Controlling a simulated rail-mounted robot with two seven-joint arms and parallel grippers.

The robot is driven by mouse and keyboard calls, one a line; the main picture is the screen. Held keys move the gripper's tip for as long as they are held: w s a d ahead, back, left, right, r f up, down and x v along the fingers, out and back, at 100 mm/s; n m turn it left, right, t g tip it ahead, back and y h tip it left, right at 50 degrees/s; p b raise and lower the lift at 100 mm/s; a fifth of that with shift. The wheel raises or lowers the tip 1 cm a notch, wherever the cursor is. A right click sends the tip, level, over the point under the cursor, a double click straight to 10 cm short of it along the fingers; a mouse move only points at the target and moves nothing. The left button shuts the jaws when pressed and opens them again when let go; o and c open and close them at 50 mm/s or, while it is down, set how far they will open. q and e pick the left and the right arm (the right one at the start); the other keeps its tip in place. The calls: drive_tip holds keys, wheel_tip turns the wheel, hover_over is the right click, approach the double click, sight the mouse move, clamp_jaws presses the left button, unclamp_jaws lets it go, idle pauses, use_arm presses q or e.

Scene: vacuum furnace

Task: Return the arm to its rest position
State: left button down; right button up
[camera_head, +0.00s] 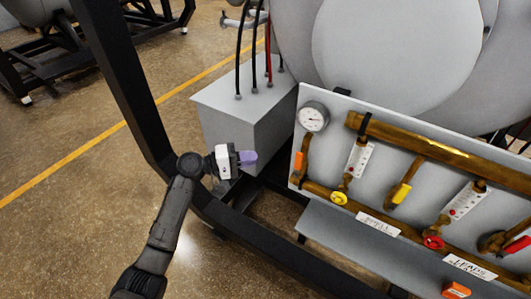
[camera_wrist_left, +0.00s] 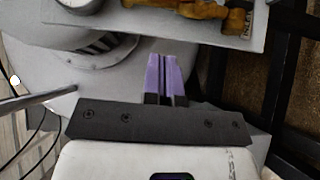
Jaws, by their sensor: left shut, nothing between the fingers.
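My left gripper (camera_head: 246,158) shows in the head view near the middle, at the end of my dark arm that comes up from the lower left. Its white body is level and its purple fingers point right, toward the gauge panel. The fingers (camera_wrist_left: 162,76) also show in the left wrist view, close together with nothing between them. In the head view the gripper appears in front of the grey box and left of the panel; I see no contact with either. My right gripper is in neither view.
The valve panel (camera_head: 330,147) carries a round gauge (camera_head: 313,117), brass pipes and coloured valve handles. A grey box (camera_head: 240,108) with cables stands behind the gripper. A black frame post (camera_head: 117,75) rises at the left. Open floor (camera_head: 60,200) lies at left.

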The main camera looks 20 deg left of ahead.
use_arm(q)
drive_tip(key=s+d+f+m+g+y+p, duration=0.25)
drive_tip(key=s+f+y+p, duration=0.2)
drive_tip(key=s, duration=0.95)
drive_tip(key=s+d+f+m+g+y+p, duration=0.1)
drive_tip(key=s+f+m+g+y+p, duration=0.25)
drive_tip(key=s, duration=1.05)
drive_tip(key=s+d+f+m+g+y+p, duration=0.1)
drive_tip(key=s+f+m+y+p, duration=0.35)
drive_tip(key=s, duration=0.85)
wheel_tip(320, 180, up, 40)
drive_tip(key=n+y+p, duration=0.1)
drive_tip(key=p, duration=3.4)
drive_tip(key=shift+w+f+p, duration=0.15)
drive_tip(key=shift+w+p, duration=0.1)
drive_tip(key=shift+p, duration=0.05)
